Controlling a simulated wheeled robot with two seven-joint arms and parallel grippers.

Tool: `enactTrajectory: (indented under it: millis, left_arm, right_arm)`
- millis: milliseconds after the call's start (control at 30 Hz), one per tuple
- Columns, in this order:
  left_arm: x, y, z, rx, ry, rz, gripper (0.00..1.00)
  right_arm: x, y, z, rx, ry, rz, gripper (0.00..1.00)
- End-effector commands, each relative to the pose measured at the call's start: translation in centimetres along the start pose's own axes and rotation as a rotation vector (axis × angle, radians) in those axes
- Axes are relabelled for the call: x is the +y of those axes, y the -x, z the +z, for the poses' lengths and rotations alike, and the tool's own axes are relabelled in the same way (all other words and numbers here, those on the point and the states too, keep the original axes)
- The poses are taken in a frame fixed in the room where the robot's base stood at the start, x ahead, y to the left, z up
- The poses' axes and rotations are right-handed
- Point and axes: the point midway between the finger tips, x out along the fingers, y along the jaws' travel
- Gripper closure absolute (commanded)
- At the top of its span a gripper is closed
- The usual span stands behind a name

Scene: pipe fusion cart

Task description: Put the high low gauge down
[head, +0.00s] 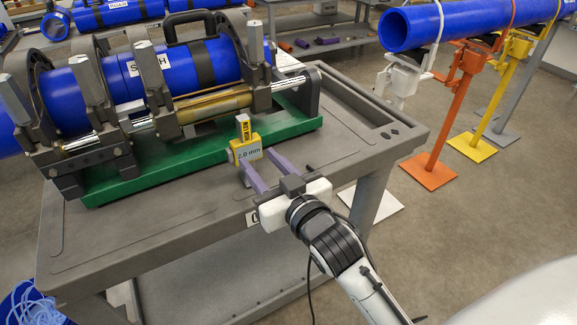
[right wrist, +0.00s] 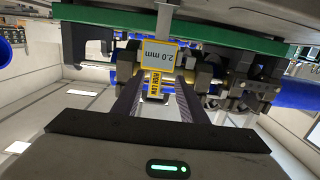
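The high low gauge (head: 249,153) is a small yellow-edged block with a pale face marked 2.0 mm and a yellow upright stem. It is upright in front of the green base in the head view. I cannot tell whether its bottom touches the cart top. In the right wrist view the gauge (right wrist: 158,55) shows upside down at the fingertips. My right gripper (head: 257,158) has its two purple fingers apart; one tip overlaps the gauge's lower left corner and the other is just right of it. No firm grip shows. My left gripper is not in view.
The grey cart (head: 150,232) has a clear front strip. Behind the gauge, a fusion machine on a green base (head: 130,182) holds a blue pipe (head: 70,97). A recessed tray (head: 345,110) is at the cart's right. Orange (head: 437,155) and yellow pipe stands are farther right.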

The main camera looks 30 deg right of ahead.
Motion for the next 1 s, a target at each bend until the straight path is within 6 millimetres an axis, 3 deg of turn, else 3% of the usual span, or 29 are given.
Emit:
enactTrajectory:
  millis: [33, 133, 200, 300, 400, 500, 600, 1000]
  left_arm:
    - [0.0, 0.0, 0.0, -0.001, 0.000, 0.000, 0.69]
    - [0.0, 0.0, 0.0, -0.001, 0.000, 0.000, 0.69]
    - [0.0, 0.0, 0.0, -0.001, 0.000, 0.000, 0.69]
    - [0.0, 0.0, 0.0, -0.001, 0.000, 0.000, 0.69]
    - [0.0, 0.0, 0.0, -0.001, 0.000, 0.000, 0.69]
    - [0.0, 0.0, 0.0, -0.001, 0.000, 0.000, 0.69]
    - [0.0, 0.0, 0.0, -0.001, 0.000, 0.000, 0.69]
    - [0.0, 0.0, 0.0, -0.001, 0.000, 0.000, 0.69]
  right_arm:
    - [-0.3, 0.9, 3.6, -0.071, 0.006, -0.014, 0.61]
    - [-1.1, 3.8, 11.7, -0.229, 0.012, -0.052, 0.61]
    - [-1.7, 6.9, 17.4, -0.345, 0.012, -0.081, 0.61]
    - [-2.3, 11.9, 24.3, -0.494, 0.009, -0.118, 0.61]
    - [-2.8, 16.5, 29.1, -0.610, 0.002, -0.145, 0.61]
    - [-3.1, 19.8, 31.9, -0.683, -0.003, -0.162, 0.61]
    - [-3.2, 21.3, 33.1, -0.715, -0.006, -0.171, 0.61]
    - [-3.3, 21.5, 33.3, -0.720, -0.007, -0.172, 0.61]
